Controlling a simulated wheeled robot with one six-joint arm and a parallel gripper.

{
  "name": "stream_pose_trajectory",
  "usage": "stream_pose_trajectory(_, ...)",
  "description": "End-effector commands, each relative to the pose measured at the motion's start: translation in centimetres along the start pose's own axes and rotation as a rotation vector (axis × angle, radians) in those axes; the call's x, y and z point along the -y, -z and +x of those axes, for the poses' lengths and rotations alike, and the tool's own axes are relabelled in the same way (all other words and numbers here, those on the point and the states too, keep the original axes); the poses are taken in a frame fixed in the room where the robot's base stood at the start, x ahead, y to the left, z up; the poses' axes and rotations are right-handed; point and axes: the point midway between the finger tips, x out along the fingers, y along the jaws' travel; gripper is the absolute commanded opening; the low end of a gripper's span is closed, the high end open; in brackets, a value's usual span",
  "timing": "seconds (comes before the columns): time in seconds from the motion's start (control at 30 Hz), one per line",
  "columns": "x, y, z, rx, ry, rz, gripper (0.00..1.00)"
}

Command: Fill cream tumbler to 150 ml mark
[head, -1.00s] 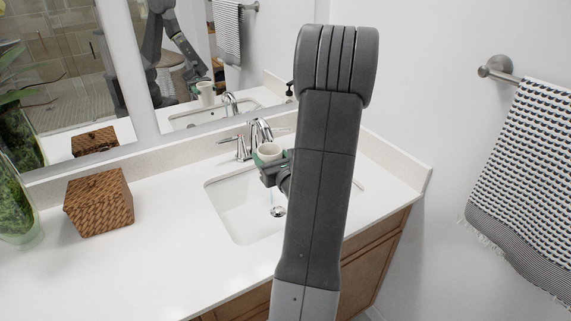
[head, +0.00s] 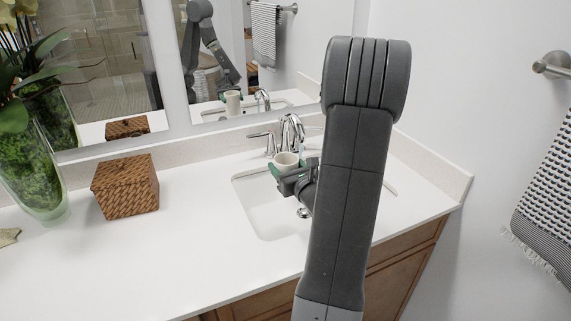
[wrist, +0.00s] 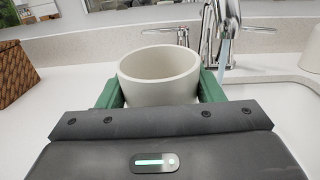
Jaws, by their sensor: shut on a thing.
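The cream tumbler (head: 286,161) is upright in my gripper (head: 290,170), above the back left part of the sink basin (head: 262,212). In the wrist view the tumbler (wrist: 160,75) sits between the green fingers of my gripper (wrist: 161,90), which are shut on its sides. The chrome faucet (head: 291,130) stands behind it. In the wrist view the faucet (wrist: 228,22) has its spout right of the tumbler, with a thin bluish streak like water below the tip, outside the rim. The tumbler's inner bottom, any water level and any 150 ml mark are hidden.
A woven box (head: 125,187) and a glass vase of greenery (head: 35,165) stand on the white counter (head: 190,240), left of the sink. A mirror (head: 255,60) is behind. A patterned towel (head: 545,200) hangs on the right wall. The counter between box and sink is clear.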

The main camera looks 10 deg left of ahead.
Motion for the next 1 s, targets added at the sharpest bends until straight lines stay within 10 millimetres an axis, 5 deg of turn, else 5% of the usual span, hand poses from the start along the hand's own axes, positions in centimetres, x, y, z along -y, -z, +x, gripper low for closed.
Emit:
stream_pose_trajectory(0.3,0.6,4.1,0.5,0.001,0.001,0.001,0.33)
stream_pose_trajectory(1.0,2.8,3.5,2.5,0.001,0.001,0.0,0.33)
